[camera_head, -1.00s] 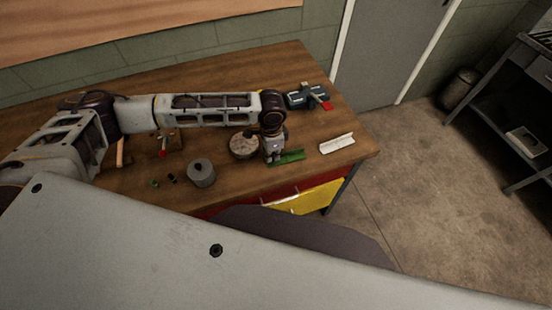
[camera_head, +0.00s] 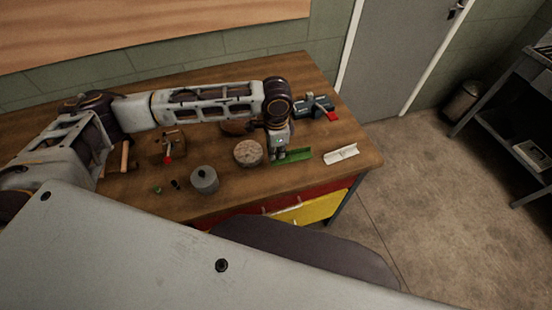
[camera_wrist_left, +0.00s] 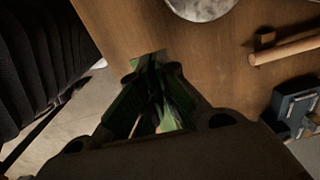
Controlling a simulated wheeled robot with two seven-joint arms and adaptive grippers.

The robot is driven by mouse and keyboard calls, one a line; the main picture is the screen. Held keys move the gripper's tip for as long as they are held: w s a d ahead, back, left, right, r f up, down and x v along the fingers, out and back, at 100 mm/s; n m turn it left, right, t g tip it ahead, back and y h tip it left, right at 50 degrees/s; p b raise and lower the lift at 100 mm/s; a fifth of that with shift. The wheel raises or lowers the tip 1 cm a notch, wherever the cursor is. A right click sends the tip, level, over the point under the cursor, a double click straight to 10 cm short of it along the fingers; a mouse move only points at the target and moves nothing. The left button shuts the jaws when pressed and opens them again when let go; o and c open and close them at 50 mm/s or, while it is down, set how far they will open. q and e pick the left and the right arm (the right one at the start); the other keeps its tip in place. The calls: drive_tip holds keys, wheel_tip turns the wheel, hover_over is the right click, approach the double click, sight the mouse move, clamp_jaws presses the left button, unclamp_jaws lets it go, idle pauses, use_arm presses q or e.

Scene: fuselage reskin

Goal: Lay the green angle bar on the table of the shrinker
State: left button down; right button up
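The green angle bar (camera_head: 295,155) is near the front right of the wooden workbench. My left gripper (camera_head: 279,152) is shut on its left end and holds it, seemingly just above the bench top. In the left wrist view the green bar (camera_wrist_left: 172,108) shows between the two fingers (camera_wrist_left: 152,68), partly in shadow. A blue-grey machine with a red part (camera_head: 314,108) stands at the back right of the bench, behind my gripper; it looks like the shrinker, but its table is not clear. My right gripper is out of view.
A round pale block (camera_head: 248,153) sits just left of my gripper. A white angle piece (camera_head: 341,154) lies to the right, near the bench edge. A grey cylinder (camera_head: 205,180) and a wooden block with a red-knobbed lever (camera_head: 167,148) stand further left.

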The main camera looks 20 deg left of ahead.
use_arm(q)
drive_tip(key=shift+r, duration=1.7)
drive_tip(key=shift+s+f, duration=0.1)
